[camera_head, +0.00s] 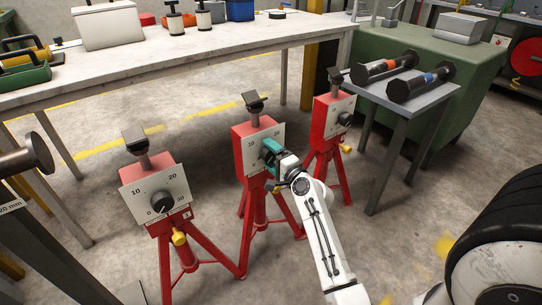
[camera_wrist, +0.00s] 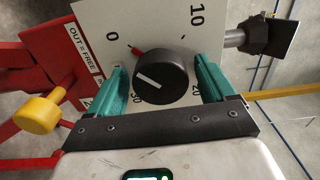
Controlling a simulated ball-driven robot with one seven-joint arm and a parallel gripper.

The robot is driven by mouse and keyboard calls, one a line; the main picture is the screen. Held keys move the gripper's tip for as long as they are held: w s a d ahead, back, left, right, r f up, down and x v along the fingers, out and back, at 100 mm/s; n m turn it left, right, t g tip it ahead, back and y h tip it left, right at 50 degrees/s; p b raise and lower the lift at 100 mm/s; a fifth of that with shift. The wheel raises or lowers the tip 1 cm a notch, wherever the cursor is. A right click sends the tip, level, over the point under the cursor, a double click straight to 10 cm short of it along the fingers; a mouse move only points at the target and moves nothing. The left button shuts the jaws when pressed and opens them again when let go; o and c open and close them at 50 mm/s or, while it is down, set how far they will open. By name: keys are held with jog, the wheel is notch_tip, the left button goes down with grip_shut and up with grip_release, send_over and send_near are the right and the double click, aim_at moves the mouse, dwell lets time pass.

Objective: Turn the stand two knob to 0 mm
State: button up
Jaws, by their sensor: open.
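The middle red stand (camera_head: 243,138) carries a white dial plate, with my gripper (camera_head: 270,152) in front of it, hiding its knob in the head view. In the wrist view, the black round knob (camera_wrist: 167,76) sits on the white dial plate (camera_wrist: 152,22) between my two teal fingers. The fingers are open, one on each side of the knob; contact cannot be told. A white line on the knob points left in the picture, a little below the "0". A red mark shows at the knob's rim, near the "0". The "10" is at upper right and "30" is partly hidden below.
A yellow knob (camera_wrist: 37,114) beside an "OUT = FREE" label is on the red stand. Similar red stands are at left (camera_head: 157,180) and right (camera_head: 328,118). A grey side table (camera_head: 412,99) with two black-ended rollers is at right, and a long workbench (camera_head: 200,52) is behind.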

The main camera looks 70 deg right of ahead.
jog(key=v, duration=1)
jog(key=shift+s+p, duration=0.25)
jog(key=shift+p, duration=0.2)
jog(key=shift+a, duration=0.1)
jog(key=w+a+f+n+g+y, duration=0.2)
jog(key=w+a+f+n+y, duration=0.25)
jog(key=a, duration=0.45)
jog(key=w+a+f+n+g+y, duration=0.1)
jog(key=a+f+n+y, duration=0.3)
jog(key=a+n, duration=0.45)
jog(key=s+a+f+n+g+y, duration=0.1)
jog(key=s+a+f+n+g, duration=0.2)
jog(key=s+a+n+g, duration=0.9)
notch_tip(320, 180, up, 27)
jog(key=s+m+p, duration=0.1)
jog(key=s+p, duration=0.1)
jog(key=p, duration=2.4)
jog(key=shift+s+a+f+t+p, duration=0.15)
jog(key=shift+a+t+p, duration=0.15)
jog(key=shift+t+p, duration=0.1)
